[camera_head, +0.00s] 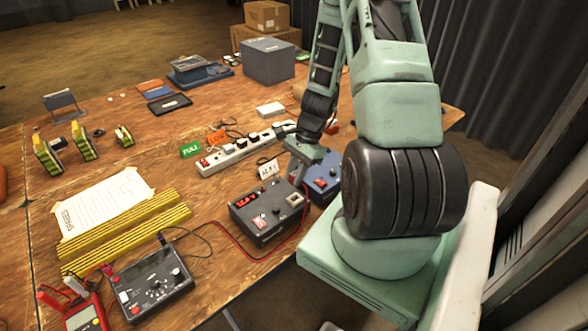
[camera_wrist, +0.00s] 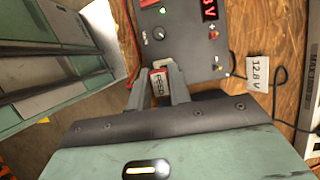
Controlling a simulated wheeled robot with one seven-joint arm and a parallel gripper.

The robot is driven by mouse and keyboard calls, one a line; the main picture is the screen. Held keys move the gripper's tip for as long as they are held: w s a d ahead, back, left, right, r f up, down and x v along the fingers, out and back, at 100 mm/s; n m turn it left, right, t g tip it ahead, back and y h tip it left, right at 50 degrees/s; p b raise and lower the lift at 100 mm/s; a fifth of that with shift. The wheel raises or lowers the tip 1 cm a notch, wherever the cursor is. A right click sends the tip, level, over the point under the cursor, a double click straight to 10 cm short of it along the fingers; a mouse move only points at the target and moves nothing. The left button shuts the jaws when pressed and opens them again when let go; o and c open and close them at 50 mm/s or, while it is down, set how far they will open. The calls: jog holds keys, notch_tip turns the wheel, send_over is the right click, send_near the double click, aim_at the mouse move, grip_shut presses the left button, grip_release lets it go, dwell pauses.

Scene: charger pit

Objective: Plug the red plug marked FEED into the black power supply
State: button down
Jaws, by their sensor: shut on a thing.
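The black power supply (camera_head: 262,225) sits on the table, with a red lit display, a knob and a pale-framed socket (camera_head: 294,199) at its right end. My gripper (camera_head: 299,178) is just above and behind that end. In the wrist view my gripper (camera_wrist: 158,90) is shut on the red-and-white plug marked FEED (camera_wrist: 158,82). The power supply's dark top (camera_wrist: 185,45) lies just beyond the plug there. The plug's front end and the socket are hidden in the wrist view, so I cannot tell whether they touch.
A blue box (camera_head: 325,185) stands close behind the black power supply. A 12.8 V card (camera_head: 268,170) stands beside it, and a white power strip (camera_head: 235,154) lies behind. A black meter box (camera_head: 152,284) is at front left. Red and black leads loop on the table.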

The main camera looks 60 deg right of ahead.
aim_at(291, 201)
jog(key=shift+f+b, duration=2.4)
jog(key=shift+f, duration=0.6)
jog(key=shift+f, duration=0.5)
dwell(0.5)
jog(key=c, duration=0.9)
grip_release()
jog(key=shift+r, duration=0.15)
jog(key=shift+r+p, duration=3)
jog(key=shift+r, duration=0.7)
jog(key=shift+f, duration=0.1)
